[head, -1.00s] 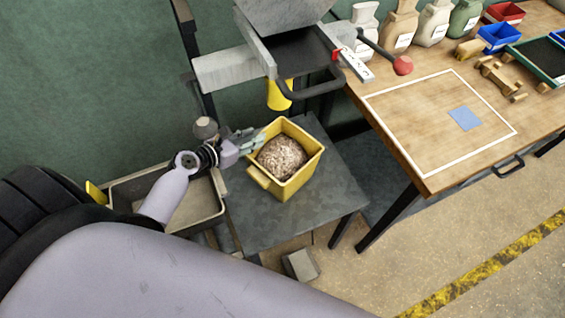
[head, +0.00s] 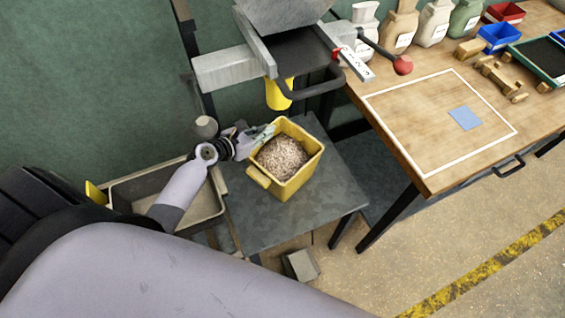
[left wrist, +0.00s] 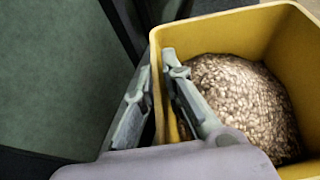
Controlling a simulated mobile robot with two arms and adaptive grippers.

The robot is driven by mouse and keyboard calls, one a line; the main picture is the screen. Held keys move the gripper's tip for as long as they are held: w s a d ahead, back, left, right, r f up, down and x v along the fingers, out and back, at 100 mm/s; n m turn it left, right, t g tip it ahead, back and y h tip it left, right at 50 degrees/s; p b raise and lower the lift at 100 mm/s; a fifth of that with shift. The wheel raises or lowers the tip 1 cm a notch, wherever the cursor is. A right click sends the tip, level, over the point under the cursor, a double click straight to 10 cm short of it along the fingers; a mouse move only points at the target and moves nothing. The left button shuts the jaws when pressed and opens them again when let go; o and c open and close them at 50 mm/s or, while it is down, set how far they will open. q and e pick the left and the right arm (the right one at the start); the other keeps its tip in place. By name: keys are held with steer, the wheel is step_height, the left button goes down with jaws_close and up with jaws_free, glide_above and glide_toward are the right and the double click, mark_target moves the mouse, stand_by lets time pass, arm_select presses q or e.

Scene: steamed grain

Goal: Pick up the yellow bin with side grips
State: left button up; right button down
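The yellow bin (head: 292,190), filled with pale brown grain (head: 281,158), stands upright on a dark grey stand. Its side grip (head: 258,177) juts out at the near left. My left gripper (head: 262,133) is at the bin's upper left rim. In the left wrist view, the two fingers of my left gripper (left wrist: 158,88) are apart, with the bin's left wall (left wrist: 155,75) between them: one finger outside, one over the inside. The bin shows no tilt. Whether the fingers touch the wall is not clear. My right gripper is not in view.
A yellow spout (head: 279,95) and a machine with a dark bar handle (head: 312,90) hang just behind and above the bin. A grey tray (head: 200,212) lies left of the stand (head: 290,225).

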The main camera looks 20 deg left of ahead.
arm_select(q)
jaws_close()
stand_by(0.5)
steer(key=shift+w+r, duration=0.1)
steer(key=shift+r, duration=0.15)
steer(key=shift+r+p, duration=0.35)
steer(key=shift+r, duration=0.2)
step_height(320, 180, up, 9)
steer(key=p, duration=0.3)
steer(key=shift+f, duration=0.1)
stand_by(0.3)
